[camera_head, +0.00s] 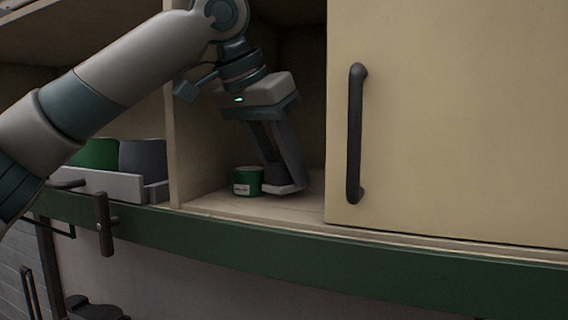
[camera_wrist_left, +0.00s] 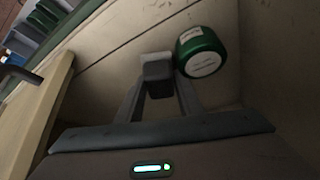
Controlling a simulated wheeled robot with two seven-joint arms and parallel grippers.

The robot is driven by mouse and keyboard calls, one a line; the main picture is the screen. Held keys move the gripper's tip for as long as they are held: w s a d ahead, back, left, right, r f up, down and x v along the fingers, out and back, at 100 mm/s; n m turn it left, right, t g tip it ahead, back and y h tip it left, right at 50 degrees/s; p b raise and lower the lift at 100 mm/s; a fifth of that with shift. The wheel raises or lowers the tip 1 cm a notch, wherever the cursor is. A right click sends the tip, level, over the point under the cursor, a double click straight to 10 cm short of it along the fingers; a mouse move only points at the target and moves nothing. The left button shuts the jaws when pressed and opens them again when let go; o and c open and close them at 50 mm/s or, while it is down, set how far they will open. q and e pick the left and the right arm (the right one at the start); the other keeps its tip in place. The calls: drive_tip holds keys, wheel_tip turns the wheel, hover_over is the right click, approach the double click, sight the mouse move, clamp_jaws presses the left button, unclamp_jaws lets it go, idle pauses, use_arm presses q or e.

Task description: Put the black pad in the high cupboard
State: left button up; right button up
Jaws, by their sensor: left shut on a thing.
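The black pad (camera_head: 276,174) is a small dark block inside the open part of the cupboard (camera_head: 205,160), low over its floor. My left gripper (camera_head: 283,186) reaches down into the cupboard and is shut on the pad. The pad (camera_wrist_left: 158,76) also shows between the fingers in the left wrist view, partly hidden by them. I cannot tell whether the pad touches the cupboard floor. My right gripper is not in view.
A green tin (camera_head: 247,181) with a white label stands right beside the pad. A cream door (camera_head: 440,120) with a dark handle (camera_head: 355,135) covers the cupboard's right side. A pale bin (camera_head: 110,185) with green and grey things sits left of the divider.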

use_arm(q)
drive_tip(key=shift+f, duration=0.15)
drive_tip(key=o, duration=0.9)
drive_tip(key=shift+c, duration=0.2)
drive_tip(key=shift+r, duration=0.55)
drive_tip(key=shift+a+r, duration=0.1)
drive_tip(key=shift+r, duration=0.1)
drive_tip(key=b+v, duration=0.2)
drive_tip(key=v, duration=0.9)
drive_tip(key=shift+s+r+b, duration=0.2)
drive_tip(key=shift+r+b, duration=0.05)
drive_tip(key=shift+b, duration=0.05)
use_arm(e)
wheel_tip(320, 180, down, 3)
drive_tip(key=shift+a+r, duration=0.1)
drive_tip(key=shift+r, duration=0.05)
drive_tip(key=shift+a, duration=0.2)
